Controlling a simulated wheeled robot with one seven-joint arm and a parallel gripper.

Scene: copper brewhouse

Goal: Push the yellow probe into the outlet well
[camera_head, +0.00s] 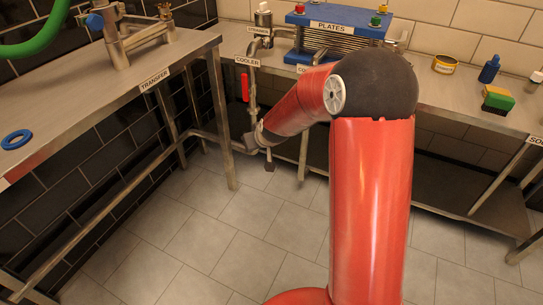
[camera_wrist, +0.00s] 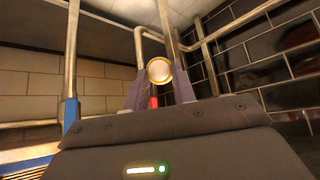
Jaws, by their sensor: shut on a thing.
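My gripper (camera_head: 252,142) is low in front of the cooler pipework in the head view, partly hidden by my own arm. In the wrist view its two fingers (camera_wrist: 159,82) are closed around a round, pale piece with a yellow rim (camera_wrist: 159,70). This looks like the yellow probe seen end-on; its shaft is hidden. In the head view I cannot make out the probe. A steel pipe (camera_head: 252,88) runs down from the cooler connection to near my gripper. I cannot make out the outlet well's opening, nor tell whether the probe touches it.
A blue plate cooler (camera_head: 338,24) stands on the back steel bench. A red handle (camera_head: 245,87) hangs beside the pipe. A yellow tin (camera_head: 445,64) and a sponge (camera_head: 497,98) are at right. The tiled floor is clear.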

